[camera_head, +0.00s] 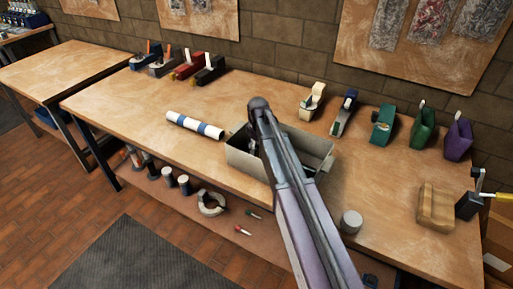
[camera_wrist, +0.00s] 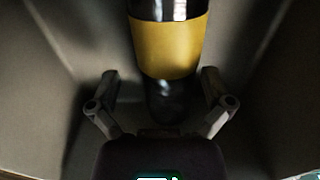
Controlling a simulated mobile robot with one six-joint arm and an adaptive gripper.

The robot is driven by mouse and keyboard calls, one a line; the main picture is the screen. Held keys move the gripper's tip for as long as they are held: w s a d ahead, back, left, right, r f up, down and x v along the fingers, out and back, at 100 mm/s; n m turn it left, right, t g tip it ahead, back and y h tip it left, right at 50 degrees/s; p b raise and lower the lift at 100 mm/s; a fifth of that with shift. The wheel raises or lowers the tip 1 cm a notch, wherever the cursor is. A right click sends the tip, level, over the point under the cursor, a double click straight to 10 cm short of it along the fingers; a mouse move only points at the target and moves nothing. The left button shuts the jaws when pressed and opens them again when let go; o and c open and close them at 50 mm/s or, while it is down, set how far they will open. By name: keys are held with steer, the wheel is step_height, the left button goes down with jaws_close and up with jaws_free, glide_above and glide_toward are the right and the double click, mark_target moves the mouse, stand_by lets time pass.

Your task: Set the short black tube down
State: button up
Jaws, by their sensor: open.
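In the wrist view a dark, glossy tube with a broad yellow band (camera_wrist: 168,45) lies inside a grey bin. Its near end is black and in shadow, and its far end runs out of the top of the view. My gripper (camera_wrist: 160,76) is open, one finger on each side of the tube's near end, with gaps between the fingers and the tube. In the head view the grey bin (camera_head: 318,141) stands on the workbench. My arm hides much of its inside and my gripper; only a dark bit shows within.
A white and blue banded tube (camera_head: 195,125) lies on the workbench (camera_head: 120,105) left of the bin. Tape dispensers (camera_head: 313,102) and other holders line the back. A grey cylinder (camera_head: 351,221) and wooden block (camera_head: 436,206) stand at right. The bench's left part is clear.

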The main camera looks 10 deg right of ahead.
step_height(320, 180, up, 12)
steer(key=p, duration=1.1)
steer(key=shift+f, duration=0.15)
stand_by(0.6)
steer(key=s+d+m, duration=0.3)
steer(key=s+m, duration=0.2)
steer(key=s, duration=0.6)
steer(key=s+d+m, duration=0.3)
steer(key=s+m, duration=0.2)
steer(key=s, duration=0.6)
steer(key=shift+d, duration=0.35)
